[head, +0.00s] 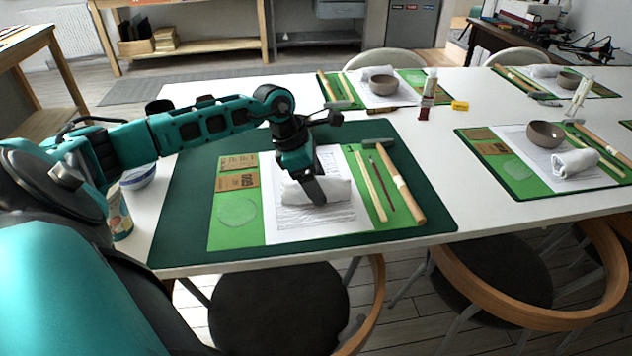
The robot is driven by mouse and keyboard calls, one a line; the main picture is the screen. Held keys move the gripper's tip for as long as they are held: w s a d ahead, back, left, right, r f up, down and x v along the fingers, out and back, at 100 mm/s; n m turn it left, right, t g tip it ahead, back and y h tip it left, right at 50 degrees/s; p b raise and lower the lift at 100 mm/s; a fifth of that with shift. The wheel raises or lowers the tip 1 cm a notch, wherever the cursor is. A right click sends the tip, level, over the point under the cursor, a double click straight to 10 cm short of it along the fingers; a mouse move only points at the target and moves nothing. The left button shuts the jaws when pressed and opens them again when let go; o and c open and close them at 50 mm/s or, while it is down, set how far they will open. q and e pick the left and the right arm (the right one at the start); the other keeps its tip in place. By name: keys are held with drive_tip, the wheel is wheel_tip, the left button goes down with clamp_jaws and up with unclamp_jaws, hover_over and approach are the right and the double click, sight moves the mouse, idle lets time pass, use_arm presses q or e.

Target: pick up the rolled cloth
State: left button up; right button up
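The rolled cloth (335,190) is white and lies on a printed white sheet (318,223) in the middle of the near place setting. My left gripper (310,192) points down over it from behind, and its dark finger covers the middle of the cloth. The cloth's ends show on both sides of the finger. The finger is at or very near the cloth, but whether it touches or grips cannot be told. The gap between the fingers is hidden. My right gripper is not in view. Another rolled white cloth (575,164) lies at the right setting.
On the near green mat (235,238), sandpaper pieces and a clear disc (238,212) lie left of the sheet. Thin sticks and a wooden mallet (398,185) lie right. Cups stand at the table's left edge. A brown bowl (545,134) stands at the right setting.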

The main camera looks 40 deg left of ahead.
use_arm(q)
drive_tip(key=c, duration=0.6)
wheel_tip(320, 180, up, 20)
drive_tip(key=p, duration=0.3)
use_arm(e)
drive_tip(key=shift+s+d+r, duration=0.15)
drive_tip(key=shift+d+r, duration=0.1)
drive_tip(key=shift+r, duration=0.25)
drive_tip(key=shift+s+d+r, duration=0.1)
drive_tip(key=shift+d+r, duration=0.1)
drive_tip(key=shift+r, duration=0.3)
use_arm(q)
drive_tip(key=o, duration=0.5)
drive_tip(key=shift+c, duration=0.2)
drive_tip(key=c, duration=0.4)
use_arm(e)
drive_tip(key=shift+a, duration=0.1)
